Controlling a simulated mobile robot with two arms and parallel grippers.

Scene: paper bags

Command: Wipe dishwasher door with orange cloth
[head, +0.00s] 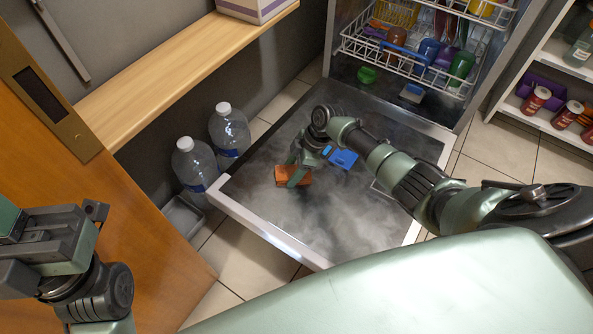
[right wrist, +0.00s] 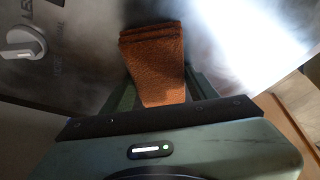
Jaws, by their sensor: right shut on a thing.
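The dishwasher door (head: 265,222) lies folded down flat, its inner face clouded with pale, hazy smears. The folded orange cloth (head: 288,181) is on the door, left of its middle. My right gripper (head: 297,173) is shut on the cloth and reaches down from the right. In the right wrist view, the cloth (right wrist: 155,62) sticks out between the fingers over the grey door face, with a dial at the left. My left gripper (head: 50,235) is at the left edge, away from the door; its fingers are not clear enough to judge.
A blue piece (head: 343,159) lies on the door beside my right gripper. Racks with colourful dishes (head: 430,50) stand behind it. Two water bottles (head: 196,165) stand close to the door's left edge, near a wooden shelf (head: 180,75). A white shelf (head: 565,62) is at the right.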

